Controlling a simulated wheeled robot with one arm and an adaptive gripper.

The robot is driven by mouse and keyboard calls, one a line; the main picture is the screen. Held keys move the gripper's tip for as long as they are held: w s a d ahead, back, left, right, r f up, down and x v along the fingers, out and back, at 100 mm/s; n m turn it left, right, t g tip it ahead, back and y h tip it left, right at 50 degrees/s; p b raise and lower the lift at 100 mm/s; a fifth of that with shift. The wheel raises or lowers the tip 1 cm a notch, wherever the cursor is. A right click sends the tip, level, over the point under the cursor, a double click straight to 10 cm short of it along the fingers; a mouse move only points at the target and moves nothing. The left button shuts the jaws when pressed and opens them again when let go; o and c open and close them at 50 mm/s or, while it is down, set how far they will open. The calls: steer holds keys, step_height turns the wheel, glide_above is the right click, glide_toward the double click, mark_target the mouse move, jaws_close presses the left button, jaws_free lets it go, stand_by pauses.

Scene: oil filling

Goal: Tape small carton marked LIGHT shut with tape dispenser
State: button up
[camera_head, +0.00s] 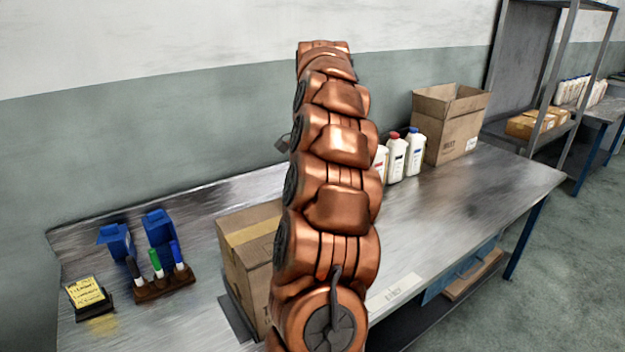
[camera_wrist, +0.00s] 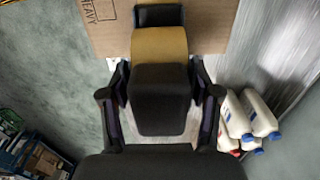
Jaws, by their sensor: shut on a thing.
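My gripper (camera_wrist: 157,78) is shut on a dark block-shaped thing with a tan band, which looks like the tape dispenser (camera_wrist: 160,95). In the head view my own arm hides the gripper and what it holds. A carton (camera_head: 245,262) with a tan strip along its top stands behind my arm, left of the table's middle; its mark is not readable. A bigger carton with raised flaps (camera_head: 452,125) stands at the far right end of the table. In the wrist view a carton face marked HEAVY (camera_wrist: 105,28) lies beyond the held thing.
White bottles (camera_head: 397,158) stand left of the open carton and show in the wrist view (camera_wrist: 250,115). A pen rack (camera_head: 163,283), blue holders (camera_head: 160,230) and a yellow note pad (camera_head: 86,293) are at the left. The table (camera_head: 455,210) is clear at the right front.

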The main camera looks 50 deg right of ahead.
steer(key=shift+s+d, duration=0.2)
steer(key=shift+d, duration=0.25)
steer(key=shift+r+p, duration=2.25)
steer(key=shift+r, duration=1.85)
steer(key=shift+f, duration=0.1)
